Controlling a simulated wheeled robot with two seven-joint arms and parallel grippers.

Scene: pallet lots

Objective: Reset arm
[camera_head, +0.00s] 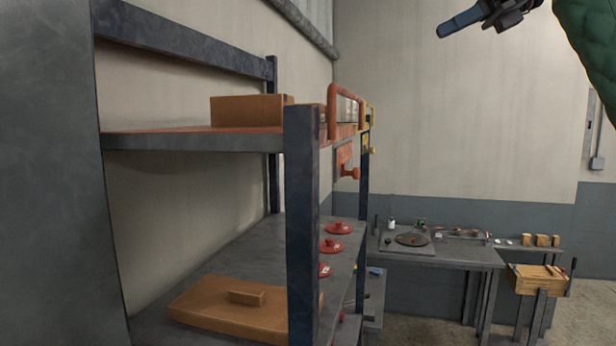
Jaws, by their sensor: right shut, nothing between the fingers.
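My right gripper (462,22) shows at the top right of the head view, raised in front of the plain wall. Its fingers are together and hold nothing. A green-sleeved part of my right arm (590,45) comes in at the top right edge. The gripper is apart from the shelf and the bench. My left gripper is not in the picture.
A metal shelf rack (302,220) stands close on the left, with a brown box (247,110) above and a wooden lid-like board (225,305) below. Several red round items (331,245) sit there. A workbench (450,255) and wooden crate (535,280) stand farther back. Floor shows at lower right.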

